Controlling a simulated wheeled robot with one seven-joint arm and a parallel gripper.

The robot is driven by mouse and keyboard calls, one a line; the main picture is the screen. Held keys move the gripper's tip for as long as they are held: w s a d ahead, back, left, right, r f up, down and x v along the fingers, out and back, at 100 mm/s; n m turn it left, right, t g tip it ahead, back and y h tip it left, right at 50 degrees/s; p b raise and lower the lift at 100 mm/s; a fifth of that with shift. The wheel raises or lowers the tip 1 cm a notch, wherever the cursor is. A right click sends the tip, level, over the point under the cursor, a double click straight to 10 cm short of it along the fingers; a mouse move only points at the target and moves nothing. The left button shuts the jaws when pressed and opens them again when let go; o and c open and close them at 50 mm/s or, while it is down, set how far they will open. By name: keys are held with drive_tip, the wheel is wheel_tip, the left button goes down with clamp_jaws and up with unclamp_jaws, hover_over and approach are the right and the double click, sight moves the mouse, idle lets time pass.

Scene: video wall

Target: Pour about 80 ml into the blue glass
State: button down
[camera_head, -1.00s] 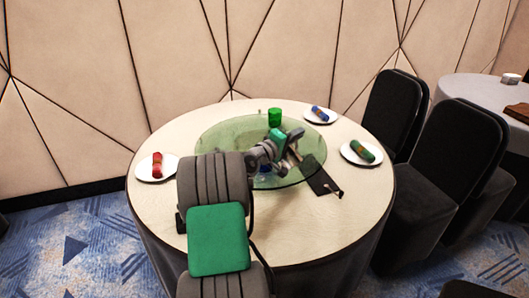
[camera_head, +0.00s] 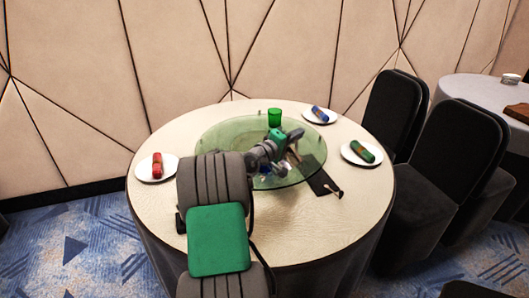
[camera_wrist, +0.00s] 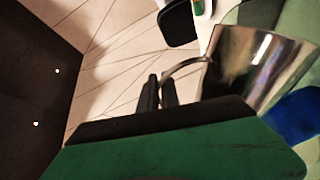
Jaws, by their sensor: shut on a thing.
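My gripper (camera_wrist: 160,92) is shut on the curved handle of a shiny metal jug (camera_wrist: 250,65) in the wrist view. The jug looks tilted there, but its contents and any stream are not visible. A blue glass (camera_wrist: 297,115) shows partly at the right edge of the wrist view, beside and behind the jug. In the head view my gripper (camera_head: 283,150) is over the glass turntable (camera_head: 222,140). My arm mostly hides the jug and the blue glass in that view, so the glass's fill level cannot be told.
A green glass (camera_head: 274,117) stands at the back of the turntable. Plates with a red napkin (camera_head: 157,165), a blue napkin (camera_head: 320,113) and a green napkin (camera_head: 361,151) sit around the table. A dark mat (camera_head: 323,183) lies at the right. Black chairs (camera_head: 459,150) stand right of the table.

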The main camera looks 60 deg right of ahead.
drive_tip(key=shift+f, duration=0.1)
drive_tip(key=f+b, duration=0.1)
drive_tip(key=b, duration=0.1)
drive_tip(key=s+m+b, duration=0.1)
drive_tip(key=shift+a+f+b, duration=0.15)
drive_tip(key=shift+f+b, duration=0.2)
drive_tip(key=shift+f, duration=0.05)
drive_tip(key=s+a+f+m+b, duration=0.2)
drive_tip(key=s+f+m+b, duration=0.6)
drive_tip(key=b, duration=1.2)
drive_tip(key=shift+a+f+m, duration=0.25)
drive_tip(key=shift+a+m, duration=0.1)
drive_tip(key=shift+m, duration=0.35)
drive_tip(key=shift+r, duration=0.15)
